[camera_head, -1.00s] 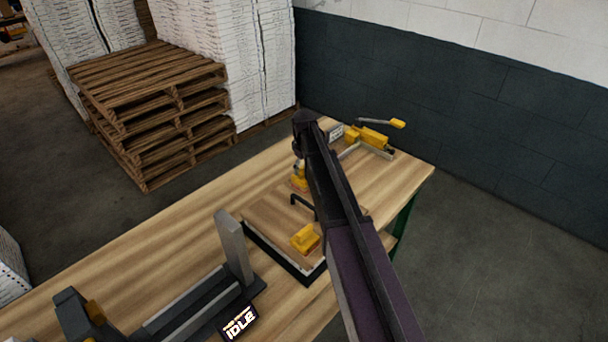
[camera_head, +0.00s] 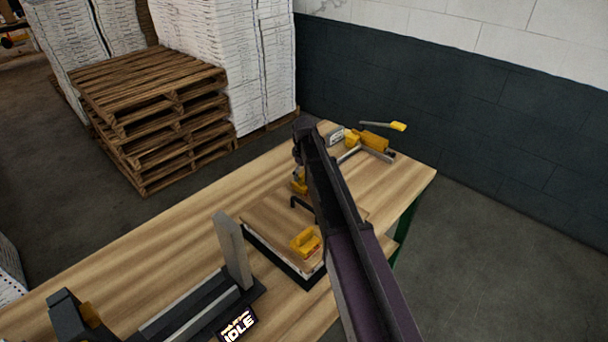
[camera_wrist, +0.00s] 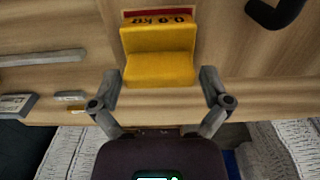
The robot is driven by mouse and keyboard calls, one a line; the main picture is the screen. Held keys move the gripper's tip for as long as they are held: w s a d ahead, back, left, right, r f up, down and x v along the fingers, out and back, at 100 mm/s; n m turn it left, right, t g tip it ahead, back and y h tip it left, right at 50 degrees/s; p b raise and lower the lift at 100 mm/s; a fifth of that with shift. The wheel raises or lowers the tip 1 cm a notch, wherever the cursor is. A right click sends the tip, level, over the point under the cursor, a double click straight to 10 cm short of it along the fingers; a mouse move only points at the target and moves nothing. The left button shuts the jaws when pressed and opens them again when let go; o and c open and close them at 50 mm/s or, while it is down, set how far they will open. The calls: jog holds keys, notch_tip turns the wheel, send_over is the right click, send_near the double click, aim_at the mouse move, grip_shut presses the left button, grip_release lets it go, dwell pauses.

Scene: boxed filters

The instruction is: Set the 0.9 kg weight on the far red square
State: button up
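The yellow 0.9 kg weight (camera_wrist: 158,62) is a stepped block with its label at the top of the wrist view. A strip of red square (camera_wrist: 158,13) shows along its labelled edge; the rest is hidden. In the head view the weight (camera_head: 299,186) stands at the far side of the wooden board, partly behind my arm. My gripper (camera_wrist: 160,80) is open, with one finger on either side of the weight's near end and a gap on both sides. It looks empty. In the head view my arm mostly hides it.
Another yellow block (camera_head: 305,242) sits on the board's near corner. A black bent handle (camera_wrist: 275,12) is close to the weight. A yellow clamp (camera_head: 373,141) and small sign stand at the table's far right. A grey upright fixture (camera_head: 233,250) and an IDLE display (camera_head: 237,324) are at the front left.

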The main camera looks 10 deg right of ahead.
aim_at(304, 173)
jog(key=shift+r, duration=0.1)
dwell(0.3)
notch_tip(304, 173, up, 12)
jog(key=p, duration=1.2)
jog(key=shift+s, duration=0.1)
dwell(0.7)
jog(key=s+m, duration=0.7)
jog(key=s, duration=2.2)
jog(key=shift+d, duration=0.15)
